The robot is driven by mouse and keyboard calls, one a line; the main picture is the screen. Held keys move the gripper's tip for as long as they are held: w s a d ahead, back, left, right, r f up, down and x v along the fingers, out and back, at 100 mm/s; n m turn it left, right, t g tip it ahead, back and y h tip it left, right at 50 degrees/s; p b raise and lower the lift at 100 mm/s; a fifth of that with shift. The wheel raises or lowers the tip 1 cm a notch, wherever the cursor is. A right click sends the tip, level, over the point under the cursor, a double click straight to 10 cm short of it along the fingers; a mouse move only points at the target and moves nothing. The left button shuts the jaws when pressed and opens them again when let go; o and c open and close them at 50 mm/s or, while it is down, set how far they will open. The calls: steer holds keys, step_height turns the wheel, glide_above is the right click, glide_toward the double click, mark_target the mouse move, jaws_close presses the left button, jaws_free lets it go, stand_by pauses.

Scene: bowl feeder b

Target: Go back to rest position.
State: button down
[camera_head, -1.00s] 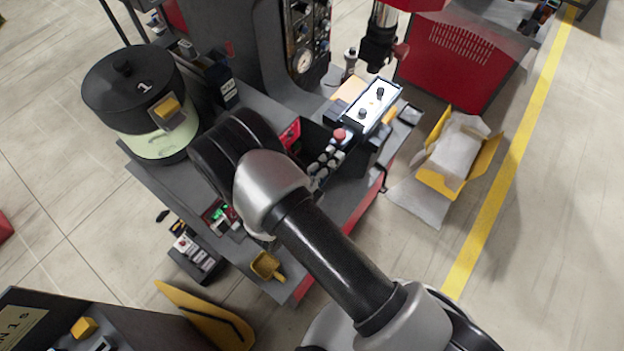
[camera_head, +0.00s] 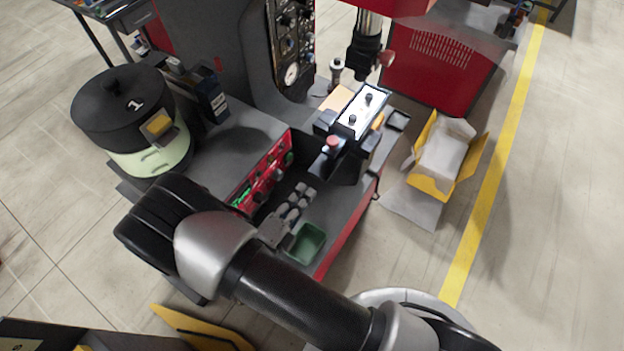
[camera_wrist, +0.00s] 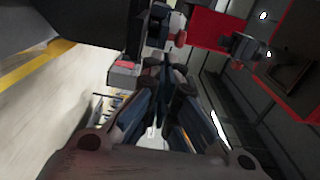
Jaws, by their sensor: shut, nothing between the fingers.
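My gripper (camera_wrist: 166,88) shows in the wrist view with its fingers closed together and nothing between them. In the head view my gripper cannot be made out; my bent arm crosses the lower middle, in front of the near left corner of the workbench. The wrist view is tilted and blurred, with machine parts and a red surface (camera_wrist: 222,28) beyond the fingertips.
A black bowl feeder marked 1 (camera_head: 120,108) stands at the bench's left. A red control panel (camera_head: 262,172), a green tray (camera_head: 305,243) and a white-topped box (camera_head: 362,108) are on the bench (camera_head: 340,222). A yellow carton (camera_head: 440,155) lies on the right floor. Floor right of it is clear.

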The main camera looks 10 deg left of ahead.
steer(key=s+d+r+m+g+h+b, duration=0.1)
steer(key=d+r+m+g+h+b, duration=0.25)
steer(key=d+m+g, duration=0.55)
steer(key=s+d+r+m+g+h+b, duration=0.15)
steer(key=d+r+m+g+b, duration=0.3)
steer(key=m, duration=0.75)
steer(key=s+d+r+m+t+y+b, duration=0.1)
steer(key=s+d+r+m+y+b, duration=0.1)
steer(key=m, duration=1.2)
steer(key=s+d+r+m+y+b, duration=0.2)
steer(key=s+d+m+y+b, duration=0.3)
steer(key=m+y, duration=0.5)
steer(key=s+d+m, duration=0.2)
steer(key=s+m, duration=0.1)
steer(key=m, duration=0.1)
steer(key=shift+s+d+r+t, duration=0.25)
steer(key=shift+r+t, duration=0.1)
steer(key=shift+r, duration=0.05)
